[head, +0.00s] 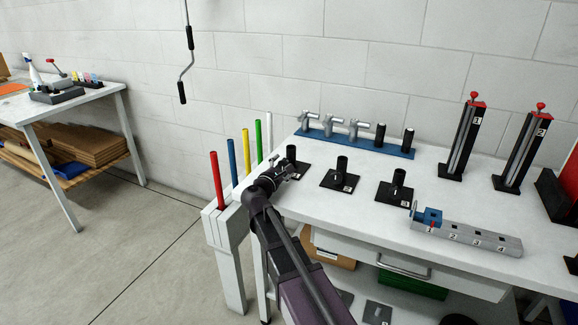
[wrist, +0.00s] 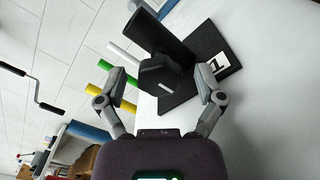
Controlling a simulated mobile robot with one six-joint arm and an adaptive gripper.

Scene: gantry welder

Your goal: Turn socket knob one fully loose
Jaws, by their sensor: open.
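Socket one is a black upright tube (wrist: 160,30) on a square black base (wrist: 222,62) with a white label "1". Its dark socket knob (wrist: 164,78), with a white mark on its face, sticks out toward my wrist camera. My gripper (wrist: 161,80) is open, with one finger on each side of the knob and a visible gap on both sides. Nothing is held. In the head view my gripper (head: 278,176) is at the table's left end, beside socket one (head: 291,153), and hides its knob and part of its base.
Socket two (head: 341,170) and socket three (head: 398,183) stand to the right on the white table (head: 345,212). Coloured rods, including a red rod (head: 216,180), stand upright at the table's left edge. A blue rack (head: 360,144) with metal and black parts lies behind.

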